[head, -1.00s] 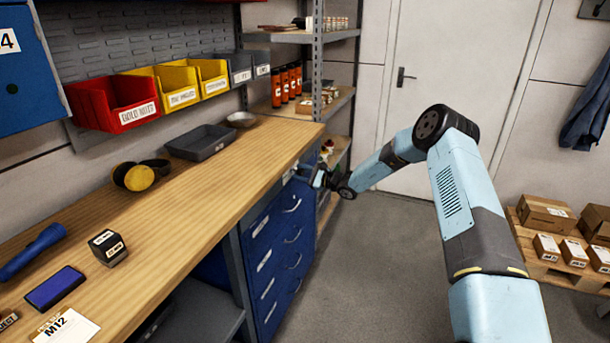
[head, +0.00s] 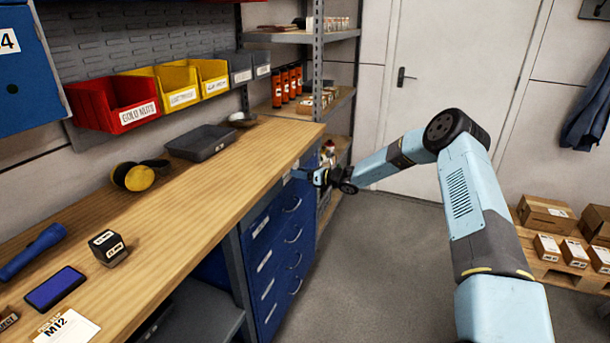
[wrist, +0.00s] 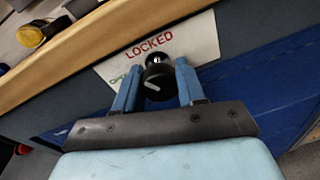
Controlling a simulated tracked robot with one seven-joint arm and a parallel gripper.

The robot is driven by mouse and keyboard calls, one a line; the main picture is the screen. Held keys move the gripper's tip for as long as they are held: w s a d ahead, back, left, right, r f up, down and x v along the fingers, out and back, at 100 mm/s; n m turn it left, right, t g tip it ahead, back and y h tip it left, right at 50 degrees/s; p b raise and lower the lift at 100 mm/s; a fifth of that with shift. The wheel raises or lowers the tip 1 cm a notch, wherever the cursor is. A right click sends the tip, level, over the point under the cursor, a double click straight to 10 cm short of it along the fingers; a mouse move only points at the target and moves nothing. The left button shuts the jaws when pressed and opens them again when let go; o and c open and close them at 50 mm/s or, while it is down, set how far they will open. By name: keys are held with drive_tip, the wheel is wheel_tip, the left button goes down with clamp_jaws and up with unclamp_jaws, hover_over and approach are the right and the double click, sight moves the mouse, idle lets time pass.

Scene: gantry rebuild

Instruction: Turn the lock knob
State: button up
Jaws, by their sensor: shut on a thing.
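The lock knob (wrist: 158,82) is a round black knob with a short pale mark on its face, in the middle of the wrist view. It sits in front of a white plate (wrist: 196,38) that reads "LOCKED" in red, on the front below the bench edge. My gripper (wrist: 158,74) is shut on the knob, with one blue finger on each side. In the head view my gripper (head: 308,177) is at the top of the blue drawer cabinet (head: 262,227); the knob cannot be made out there.
The wooden workbench (head: 200,190) runs just above the knob. A grey tray (head: 200,143), yellow ear defenders (head: 137,178) and a small black box (head: 108,247) stand on it. A shelf rack (head: 317,90) stands just beyond the cabinet. The floor (head: 370,260) beside the cabinet is clear.

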drive_tip(key=m, duration=0.3)
drive_tip(key=m+g, duration=0.1)
drive_tip(key=m, duration=0.1)
drive_tip(key=shift+s+a+f, duration=0.1)
drive_tip(key=shift+s+a, duration=0.1)
drive_tip(key=shift+a, duration=0.15)
drive_tip(key=shift+m, duration=0.4)
drive_tip(key=o, duration=0.8)
drive_tip(key=shift+c, duration=0.2)
drive_tip(key=shift+w+d, duration=0.1)
drive_tip(key=shift+d, duration=0.1)
drive_tip(key=shift+d, duration=0.1)
drive_tip(key=shift+d, duration=0.25)
drive_tip(key=v, duration=1.3)
